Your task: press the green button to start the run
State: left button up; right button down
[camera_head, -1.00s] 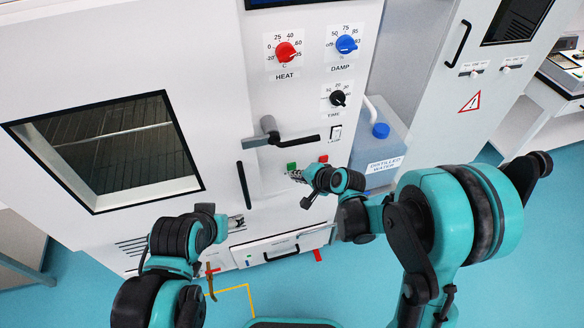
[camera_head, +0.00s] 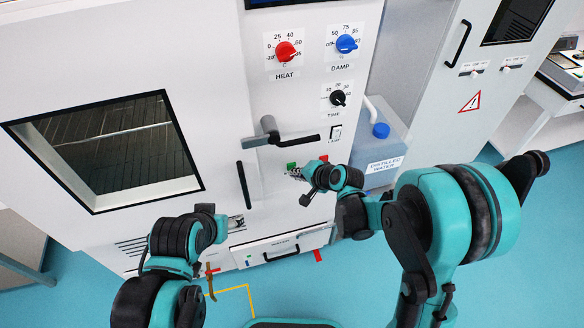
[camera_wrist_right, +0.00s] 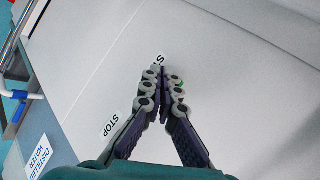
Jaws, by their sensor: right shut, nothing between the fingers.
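The green button (camera_head: 291,165) is on the white panel below the door handle. In the right wrist view only a green sliver (camera_wrist_right: 178,82) shows beside the fingers. My right gripper (camera_head: 293,173) is shut and empty, its tips at the green button in the head view. In the right wrist view the shut tips (camera_wrist_right: 160,68) partly cover a label starting with S. I cannot tell whether they touch the button. My left gripper (camera_head: 237,222) is low in front of the cabinet, away from the button; its jaw state is unclear.
A STOP label (camera_wrist_right: 115,124) shows in the wrist view. A distilled water container (camera_head: 378,150) stands to the right.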

jog(key=shift+w+a, duration=0.1)
jog(key=shift+w, duration=0.3)
dwell(0.4)
dwell(0.4)
jog(key=shift+s+d, duration=0.25)
jog(key=shift+s, duration=0.55)
jog(key=s, duration=0.1)
jog(key=s+d, duration=0.1)
jog(key=s, duration=0.1)
jog(key=s+b, duration=0.1)
jog(key=shift+s+d, duration=0.3)
jog(key=shift+s, duration=0.1)
dwell(0.4)
